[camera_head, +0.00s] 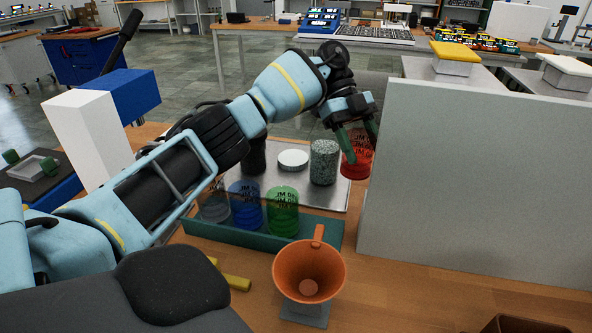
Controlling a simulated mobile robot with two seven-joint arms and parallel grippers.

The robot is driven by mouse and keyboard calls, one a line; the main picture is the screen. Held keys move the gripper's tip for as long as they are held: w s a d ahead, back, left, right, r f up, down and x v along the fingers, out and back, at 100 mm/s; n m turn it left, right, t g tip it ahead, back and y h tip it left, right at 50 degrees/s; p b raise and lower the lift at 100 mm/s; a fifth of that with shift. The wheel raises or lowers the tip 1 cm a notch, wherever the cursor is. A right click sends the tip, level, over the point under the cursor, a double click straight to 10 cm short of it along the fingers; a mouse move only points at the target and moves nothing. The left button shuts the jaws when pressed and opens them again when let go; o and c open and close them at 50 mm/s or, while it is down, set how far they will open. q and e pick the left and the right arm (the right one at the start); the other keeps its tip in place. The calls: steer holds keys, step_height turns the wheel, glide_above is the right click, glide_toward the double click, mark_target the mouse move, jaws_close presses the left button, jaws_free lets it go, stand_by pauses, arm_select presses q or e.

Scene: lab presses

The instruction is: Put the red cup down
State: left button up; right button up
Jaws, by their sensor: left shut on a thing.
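The red cup (355,160) is a see-through red cup with dark markings. My left gripper (356,136) is shut on it, with green fingers at its upper part. The cup is at the right end of the metal tray (335,205), beside the grey partition. I cannot tell whether its base touches the tray or hangs just above it. A blue cup (246,204), a green cup (283,211) and a clear cup (214,207) stand in a row in the dark green rack (262,238). My right gripper is not in view.
A speckled cylinder (324,162) and a white round lid (293,159) are on the tray left of the red cup. An orange funnel (309,265) stands in front. The tall grey partition (470,190) closes off the right side.

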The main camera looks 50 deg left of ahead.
arm_select(q)
steer(key=shift+w+a+f, duration=0.1)
steer(key=shift+w, duration=0.1)
steer(key=shift+s+f, duration=0.2)
steer(key=shift+s, duration=0.3)
steer(key=shift+s+d+f+p, duration=0.4)
steer(key=shift+s+f, duration=0.5)
steer(key=shift+s, duration=0.75)
steer(key=shift+s+d+f+p, duration=0.35)
steer(key=shift+s+f, duration=0.5)
steer(key=shift+s, duration=0.8)
steer(key=shift+s+d+f+p, duration=0.4)
steer(key=shift+s+f, duration=0.5)
steer(key=shift+s, duration=0.75)
steer(key=shift+s+d+f, duration=0.1)
steer(key=shift+s+f, duration=0.3)
steer(key=shift+s, duration=0.2)
steer(key=shift+s+d+f, duration=0.1)
steer(key=shift+s+f, duration=0.25)
steer(key=shift+s, duration=0.25)
steer(key=shift+s+f, duration=0.3)
steer(key=shift+f, duration=0.05)
steer(key=shift+d, duration=0.1)
steer(key=shift+f, duration=0.15)
